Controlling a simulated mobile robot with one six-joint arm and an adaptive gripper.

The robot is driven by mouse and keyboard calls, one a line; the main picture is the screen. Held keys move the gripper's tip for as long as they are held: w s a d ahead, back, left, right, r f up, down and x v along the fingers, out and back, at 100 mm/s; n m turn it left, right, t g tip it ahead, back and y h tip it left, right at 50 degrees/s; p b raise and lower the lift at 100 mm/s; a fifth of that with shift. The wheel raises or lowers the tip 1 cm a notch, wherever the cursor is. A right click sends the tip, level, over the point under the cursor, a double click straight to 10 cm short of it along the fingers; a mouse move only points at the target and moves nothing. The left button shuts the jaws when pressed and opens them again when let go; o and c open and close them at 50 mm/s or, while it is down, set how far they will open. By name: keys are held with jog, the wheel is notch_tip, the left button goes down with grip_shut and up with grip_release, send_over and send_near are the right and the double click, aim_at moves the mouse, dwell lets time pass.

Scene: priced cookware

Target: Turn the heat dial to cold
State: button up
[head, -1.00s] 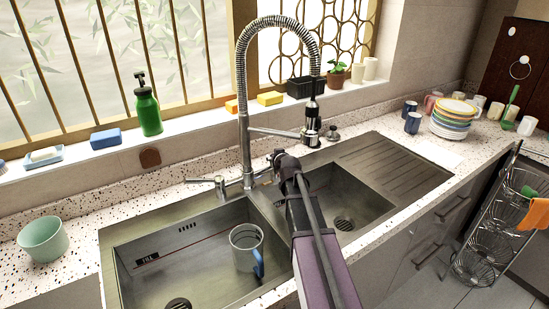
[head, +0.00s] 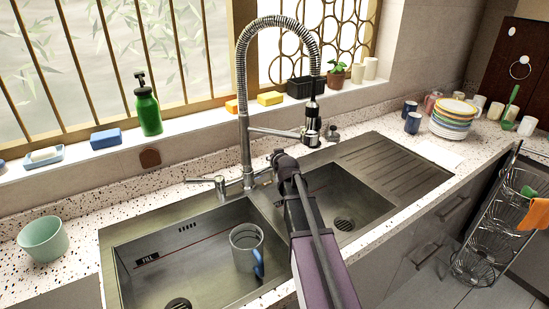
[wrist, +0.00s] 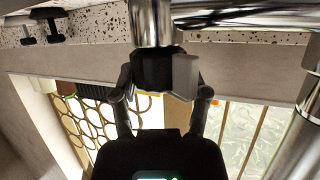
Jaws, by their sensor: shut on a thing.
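The chrome tap (head: 246,130) with a spring neck rises behind the double sink. A chrome lever (head: 219,183) sticks out left of its base. My gripper (head: 277,158) is just right of the tap's base, above the sink's back edge. In the wrist view, my gripper (wrist: 165,72) has its dark fingertips close together at the end of a chrome cylinder (wrist: 152,22). It is shut on this part, which appears to be the heat dial. The fingers hide the grip itself, and no hot or cold marks can be read.
A clear mug (head: 245,250) with a blue handle stands in the left basin (head: 195,255). A green bowl (head: 43,239) is on the counter at left. A green soap bottle (head: 147,108) and sponges line the sill. Stacked plates (head: 452,120) and cups stand at right.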

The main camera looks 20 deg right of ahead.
jog(key=shift+m+h, duration=1)
jog(key=shift+h, duration=0.2)
dwell(4.2)
jog(key=o, duration=1.1)
jog(key=shift+w+d+g, duration=0.1)
jog(key=shift+g, duration=0.2)
jog(key=shift+o, duration=0.2)
